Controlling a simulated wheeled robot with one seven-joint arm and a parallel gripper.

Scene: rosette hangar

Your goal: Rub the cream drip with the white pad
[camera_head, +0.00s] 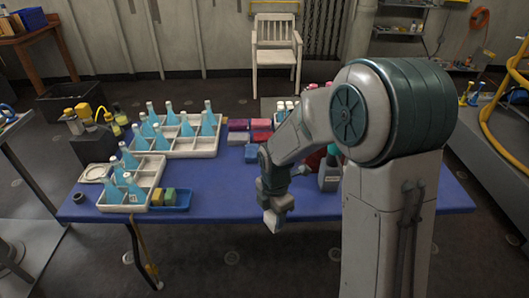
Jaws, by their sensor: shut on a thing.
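My gripper (274,205) hangs low over the front edge of the blue table (225,196), right of the table's middle. It points down and is shut on a small pale piece (273,222), which looks like the white pad. The pad is small in this view, and I cannot tell whether it touches the table. I cannot make out the cream drip; my arm and gripper hide part of the table.
White divided trays (185,154) with several blue bottles stand on the left. A blue tray (178,208) holds yellow and green sponges. Red and pink blocks (238,125) lie behind centre. A grey spray bottle (330,177) stands right of my gripper. Bare table lies left of my gripper.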

